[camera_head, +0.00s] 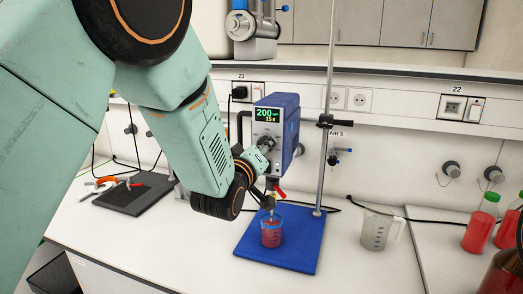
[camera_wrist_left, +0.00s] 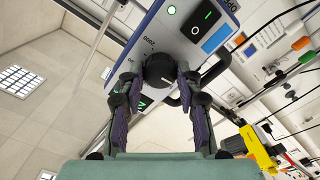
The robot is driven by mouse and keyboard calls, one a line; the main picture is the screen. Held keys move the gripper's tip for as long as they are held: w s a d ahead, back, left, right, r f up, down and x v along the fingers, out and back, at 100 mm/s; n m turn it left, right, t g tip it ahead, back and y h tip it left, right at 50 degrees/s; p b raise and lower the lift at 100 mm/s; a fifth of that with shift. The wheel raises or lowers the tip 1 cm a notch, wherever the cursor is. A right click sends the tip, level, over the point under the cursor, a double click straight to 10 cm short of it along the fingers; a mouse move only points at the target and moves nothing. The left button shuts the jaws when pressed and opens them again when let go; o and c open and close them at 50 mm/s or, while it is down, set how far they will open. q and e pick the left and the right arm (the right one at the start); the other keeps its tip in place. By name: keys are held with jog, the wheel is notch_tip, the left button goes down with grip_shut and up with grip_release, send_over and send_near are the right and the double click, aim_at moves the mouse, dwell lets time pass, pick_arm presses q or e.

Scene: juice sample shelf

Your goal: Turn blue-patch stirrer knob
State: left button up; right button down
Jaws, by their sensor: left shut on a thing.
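The stirrer (camera_head: 287,118) is a blue and grey unit with a lit display, held on a metal stand above a blue mat (camera_head: 292,252). Its round black knob (camera_wrist_left: 160,69) shows on the panel in the left wrist view, with a pale pointer line. My left gripper (camera_wrist_left: 161,84) has its two dark fingers on either side of the knob, shut on it. In the head view my left arm comes in from the left and hides part of the panel and the knob.
A beaker (camera_head: 271,233) with red liquid stands on the mat beneath the stirrer. A clear jug (camera_head: 376,229) stands to the right, with red bottles (camera_head: 480,226) farther right. A dark pad (camera_head: 133,193) and tools lie at left. The front of the white bench is clear.

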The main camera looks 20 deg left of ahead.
pick_arm(q)
jog(key=shift+n, duration=1.9)
jog(key=o, duration=1.2)
jog(key=shift+w+d, duration=0.1)
jog(key=shift+c, duration=0.2)
jog(key=s, duration=1.2)
jog(key=shift+a, duration=0.25)
jog(key=shift+s, duration=0.1)
